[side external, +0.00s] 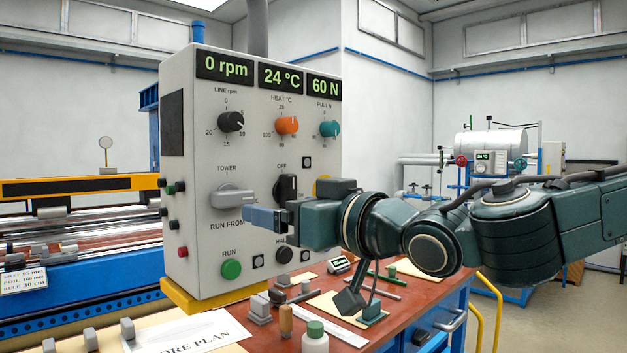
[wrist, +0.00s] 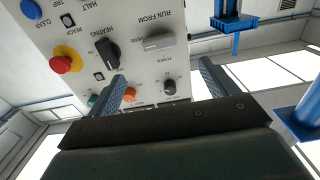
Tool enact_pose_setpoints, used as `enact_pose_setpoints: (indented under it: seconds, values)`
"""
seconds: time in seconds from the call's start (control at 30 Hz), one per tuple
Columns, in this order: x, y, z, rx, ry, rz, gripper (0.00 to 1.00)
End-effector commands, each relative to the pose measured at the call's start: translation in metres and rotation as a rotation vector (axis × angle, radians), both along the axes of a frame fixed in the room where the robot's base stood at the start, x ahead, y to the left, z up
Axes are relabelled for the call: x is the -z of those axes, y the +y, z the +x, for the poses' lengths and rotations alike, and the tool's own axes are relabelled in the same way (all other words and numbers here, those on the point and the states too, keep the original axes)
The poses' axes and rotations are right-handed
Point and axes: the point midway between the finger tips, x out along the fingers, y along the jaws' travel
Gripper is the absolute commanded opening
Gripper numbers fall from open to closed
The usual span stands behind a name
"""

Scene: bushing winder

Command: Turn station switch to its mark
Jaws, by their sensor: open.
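The station switch (side external: 233,196) is a grey lever knob on the panel, between the TOWER label above and RUN FROM below. Its handle lies about level in the side view. In the wrist view the switch (wrist: 160,43) shows upside down, beyond the gap between my fingers, with its handle nearly level. My gripper (side external: 268,217) is open and empty in front of the panel, right of and slightly below the switch in the side view. In the wrist view my gripper (wrist: 162,80) has its two blue fingers wide apart, with no contact on the switch visible.
The black heating switch (side external: 287,188) sits right of the station switch. The green RUN button (side external: 231,268) is below, with dials (side external: 231,121) above. A red emergency button (wrist: 66,61) shows in the wrist view. The bench (side external: 400,300) below carries small tools and a bottle (side external: 315,338).

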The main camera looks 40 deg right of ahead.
Motion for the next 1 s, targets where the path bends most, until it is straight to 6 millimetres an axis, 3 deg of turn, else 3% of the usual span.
enact_pose_setpoints:
  seconds: [0.27, 1.0]
  values:
    - [0.000, -0.002, 0.024, 0.005, 0.000, -0.001, 0.85]
    - [0.000, -0.001, 0.120, 0.002, 0.001, -0.001, 0.85]
